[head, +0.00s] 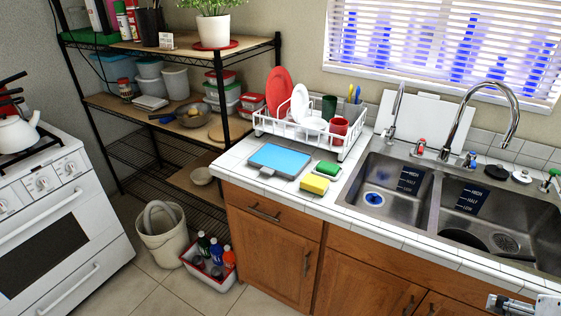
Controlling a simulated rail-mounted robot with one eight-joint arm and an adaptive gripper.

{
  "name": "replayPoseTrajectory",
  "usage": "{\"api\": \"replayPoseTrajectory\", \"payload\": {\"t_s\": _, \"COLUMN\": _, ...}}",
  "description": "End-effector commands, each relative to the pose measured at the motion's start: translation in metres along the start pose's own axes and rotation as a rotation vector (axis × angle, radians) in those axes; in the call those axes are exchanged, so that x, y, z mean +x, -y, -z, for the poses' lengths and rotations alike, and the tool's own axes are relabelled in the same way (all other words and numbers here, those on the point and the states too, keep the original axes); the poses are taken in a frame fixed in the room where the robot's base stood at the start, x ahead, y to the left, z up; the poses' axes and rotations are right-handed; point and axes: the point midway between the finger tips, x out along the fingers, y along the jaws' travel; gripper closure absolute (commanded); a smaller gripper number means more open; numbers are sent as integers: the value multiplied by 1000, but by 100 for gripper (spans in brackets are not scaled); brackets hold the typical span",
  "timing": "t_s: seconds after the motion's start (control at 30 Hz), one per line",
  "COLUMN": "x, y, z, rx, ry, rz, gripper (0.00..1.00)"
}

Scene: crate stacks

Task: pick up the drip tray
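No thing is plainly marked as the drip tray. A flat blue rectangular piece with a grey rim (280,160) lies on the white tiled counter, in front of the dish rack, and looks the most like a tray. A red saucer (215,47) sits under the potted plant on the top shelf. Part of my gripper or arm end (510,305) shows at the bottom right corner, over the counter's front edge and far from both. Its fingertips are cut off or too small to tell whether they are open.
A white dish rack (303,133) with red and white plates stands behind the blue piece.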

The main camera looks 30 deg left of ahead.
Motion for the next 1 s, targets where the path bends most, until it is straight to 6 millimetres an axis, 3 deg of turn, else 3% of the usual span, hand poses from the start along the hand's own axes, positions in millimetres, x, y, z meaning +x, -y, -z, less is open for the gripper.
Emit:
{"api": "replayPoseTrajectory", "payload": {"t_s": 0.3, "x": 0, "y": 0, "z": 0, "rx": 0, "ry": 0, "rz": 0, "gripper": 39}}
{"api": "replayPoseTrajectory", "payload": {"t_s": 0.43, "x": 0, "y": 0, "z": 0, "rx": 0, "ry": 0, "rz": 0, "gripper": 53}}
{"api": "replayPoseTrajectory", "payload": {"t_s": 0.73, "x": 0, "y": 1, "z": 3, "rx": -6, "ry": 2, "rz": 3, "gripper": 53}}
{"api": "replayPoseTrajectory", "payload": {"t_s": 0.87, "x": -3, "y": 9, "z": 24, "rx": -39, "ry": 12, "rz": 20, "gripper": 53}}
{"api": "replayPoseTrajectory", "payload": {"t_s": 1.0, "x": -5, "y": 24, "z": 63, "rx": -110, "ry": 34, "rz": 53, "gripper": 53}}
